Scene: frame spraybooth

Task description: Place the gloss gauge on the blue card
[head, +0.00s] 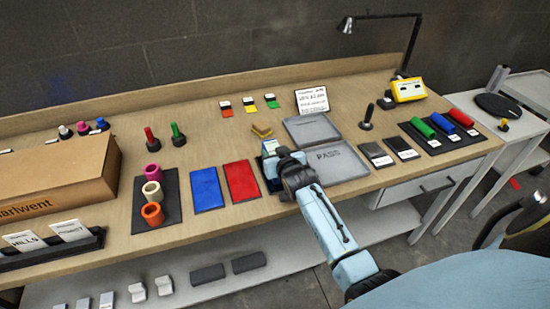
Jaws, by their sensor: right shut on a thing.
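The blue card (206,188) lies flat and bare on the bench, left of the red card (241,181). My right gripper (273,157) is over the bench to the right of the red card, at the left edge of the grey trays. It is shut on a small pale blue-grey block (269,147), which I take to be the gloss gauge. My gripper and wrist hide most of it, and I cannot tell whether it touches the bench. The held thing is apart from the blue card. My left gripper is out of view.
A dark mat (172,211) with coloured rolls stands left of the blue card, beside a cardboard box (50,185). A tray marked PASS (338,165) lies right of my gripper. A yellow device (408,91) stands at the back right. Bare bench lies behind the cards.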

